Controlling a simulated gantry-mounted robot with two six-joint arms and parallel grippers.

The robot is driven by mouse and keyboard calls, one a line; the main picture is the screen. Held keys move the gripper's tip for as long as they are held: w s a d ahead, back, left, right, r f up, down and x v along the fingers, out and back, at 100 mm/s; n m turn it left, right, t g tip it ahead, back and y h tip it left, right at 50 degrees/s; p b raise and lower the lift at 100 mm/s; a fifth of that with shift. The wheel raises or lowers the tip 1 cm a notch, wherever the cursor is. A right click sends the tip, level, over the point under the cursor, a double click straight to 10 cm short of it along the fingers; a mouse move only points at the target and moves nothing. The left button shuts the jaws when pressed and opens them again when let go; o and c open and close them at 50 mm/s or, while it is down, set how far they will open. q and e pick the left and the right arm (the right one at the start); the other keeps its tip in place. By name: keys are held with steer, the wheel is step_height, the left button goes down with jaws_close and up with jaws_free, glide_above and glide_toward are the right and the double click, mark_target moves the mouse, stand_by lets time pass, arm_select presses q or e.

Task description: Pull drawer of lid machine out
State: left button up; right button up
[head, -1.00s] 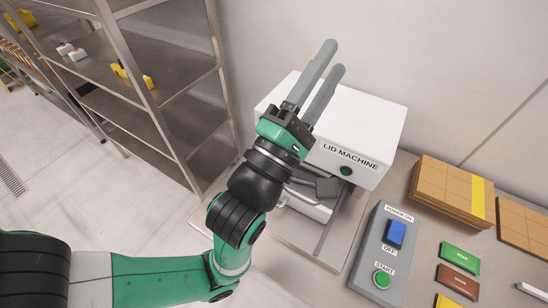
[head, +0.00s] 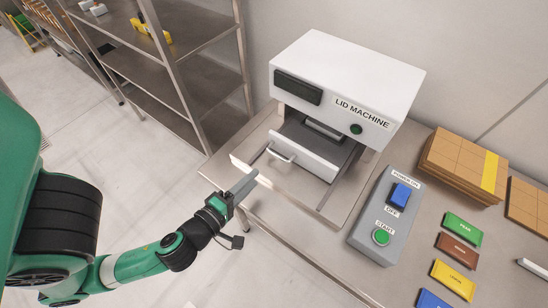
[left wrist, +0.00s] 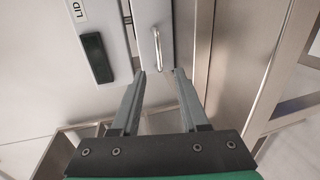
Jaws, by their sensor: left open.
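The white lid machine (head: 345,80) stands on the bench, with a dark panel and a green button on its front. Below its upper body is the drawer (head: 312,160), with a white front and a metal bar handle (head: 282,153). The drawer front stands forward of the upper body, and a dark inner part shows behind it. My left gripper (head: 252,180) is open and empty, low in front of the drawer, apart from the handle. In the left wrist view, the handle (left wrist: 156,48) lies just beyond my open fingertips (left wrist: 160,74). My right gripper is not in view.
A grey control box (head: 385,215) with blue and green buttons stands right of the machine. Coloured packets (head: 460,230) and brown stacks (head: 465,165) lie further right. A metal shelf rack (head: 175,70) stands at the left. The floor left of the bench is clear.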

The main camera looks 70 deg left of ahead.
mark_target(276, 156)
arm_select(q)
steer(key=p+x, duration=0.3)
steer(key=x, duration=0.7)
steer(key=shift+w+a+r, duration=0.1)
steer(key=shift+a+r, duration=0.05)
steer(key=shift+a, duration=0.1)
steer(key=shift+w+a, duration=0.15)
steer(key=shift+w, duration=0.1)
jaws_close()
stand_by(0.7)
